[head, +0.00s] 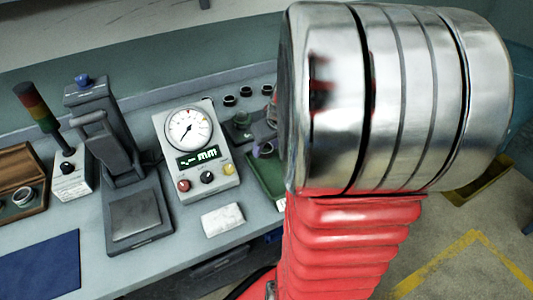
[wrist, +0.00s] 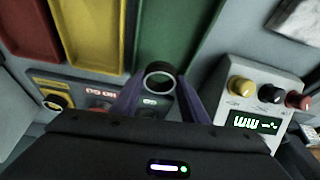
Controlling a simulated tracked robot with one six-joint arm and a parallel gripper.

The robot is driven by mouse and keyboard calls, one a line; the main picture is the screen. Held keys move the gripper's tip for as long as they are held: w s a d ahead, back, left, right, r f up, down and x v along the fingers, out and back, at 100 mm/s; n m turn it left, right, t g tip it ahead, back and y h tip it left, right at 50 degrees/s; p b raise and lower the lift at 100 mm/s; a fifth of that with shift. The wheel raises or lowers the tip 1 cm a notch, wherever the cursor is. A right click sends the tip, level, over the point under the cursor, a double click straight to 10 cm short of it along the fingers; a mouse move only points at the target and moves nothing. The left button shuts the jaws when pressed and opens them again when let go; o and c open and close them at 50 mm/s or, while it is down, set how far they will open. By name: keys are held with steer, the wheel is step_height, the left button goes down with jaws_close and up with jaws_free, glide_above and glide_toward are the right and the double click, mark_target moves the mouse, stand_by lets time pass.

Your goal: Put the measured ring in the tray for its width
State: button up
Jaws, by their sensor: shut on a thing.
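My gripper (wrist: 160,78) is shut on a dark metal ring (wrist: 160,70), held between its two purple fingers. In the wrist view the ring is in front of the near end of the green tray (wrist: 168,35); its height above the tray cannot be told. The yellow tray (wrist: 92,30) and red tray (wrist: 32,28) lie to the left of it. In the head view part of the green tray (head: 268,178) shows beside my arm, which hides the other trays. The gauge box (head: 190,135) has a round dial; it also shows in the wrist view (wrist: 250,92).
Several dark rings (head: 230,100) stand at the back of the bench. A grey lever device (head: 125,170), a stack light (head: 45,115), a wooden box (head: 20,180) holding a ring and a blue mat (head: 42,265) are at the left. A white block (head: 222,218) lies before the gauge box.

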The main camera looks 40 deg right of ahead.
mark_target(267, 163)
steer(key=shift+f, duration=1.8)
steer(key=o, duration=0.9)
steer(key=shift+f, duration=0.1)
steer(key=shift+o, duration=0.2)
steer(key=v, duration=1.2)
steer(key=shift+w+a, duration=0.1)
